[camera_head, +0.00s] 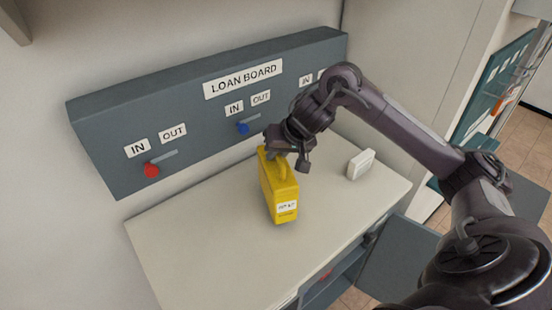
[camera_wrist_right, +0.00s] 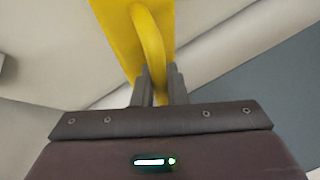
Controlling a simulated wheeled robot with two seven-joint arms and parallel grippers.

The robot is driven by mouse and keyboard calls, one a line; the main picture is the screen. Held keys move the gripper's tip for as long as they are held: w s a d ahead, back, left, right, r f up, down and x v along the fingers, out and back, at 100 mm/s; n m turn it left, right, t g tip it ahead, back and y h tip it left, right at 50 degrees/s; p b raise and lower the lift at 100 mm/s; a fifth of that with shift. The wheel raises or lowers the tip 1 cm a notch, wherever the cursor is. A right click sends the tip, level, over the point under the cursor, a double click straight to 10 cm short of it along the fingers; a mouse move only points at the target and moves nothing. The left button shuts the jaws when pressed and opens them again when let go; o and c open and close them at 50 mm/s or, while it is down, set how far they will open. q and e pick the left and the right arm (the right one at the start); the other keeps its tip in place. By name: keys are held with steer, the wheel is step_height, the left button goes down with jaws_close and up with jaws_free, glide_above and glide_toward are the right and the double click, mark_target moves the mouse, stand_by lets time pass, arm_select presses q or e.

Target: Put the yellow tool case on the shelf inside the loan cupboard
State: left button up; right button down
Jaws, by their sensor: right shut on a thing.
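The yellow tool case (camera_head: 279,190) is upright at the counter top, with a white label low on its front. I cannot tell whether its base touches the counter. My right gripper (camera_head: 284,158) is at the top of the case, shut on its handle. The right wrist view shows the yellow handle (camera_wrist_right: 150,45) running between the two fingers (camera_wrist_right: 160,88). The loan cupboard (camera_head: 335,277) is under the counter, with its grey door (camera_head: 400,262) standing open to the right. Its inside shows only in part. My left gripper is not in view.
A grey loan board (camera_head: 210,110) with a red knob (camera_head: 151,170) and a blue knob (camera_head: 242,128) is on the wall behind. A small white box (camera_head: 361,165) stands on the counter right of the case. The counter's left part (camera_head: 195,245) is clear.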

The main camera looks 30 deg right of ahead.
steer(key=shift+f, duration=0.5)
steer(key=shift+w+d+p, duration=0.1)
steer(key=shift+w+p, duration=0.1)
steer(key=shift+p, duration=0.2)
steer(key=shift+f, duration=0.2)
steer(key=shift+f, duration=0.1)
steer(key=c, duration=1.9)
jaws_free()
steer(key=shift+f, duration=0.2)
steer(key=o, duration=0.4)
steer(key=shift+s, duration=0.1)
steer(key=shift+o, duration=0.2)
steer(key=shift+r, duration=0.15)
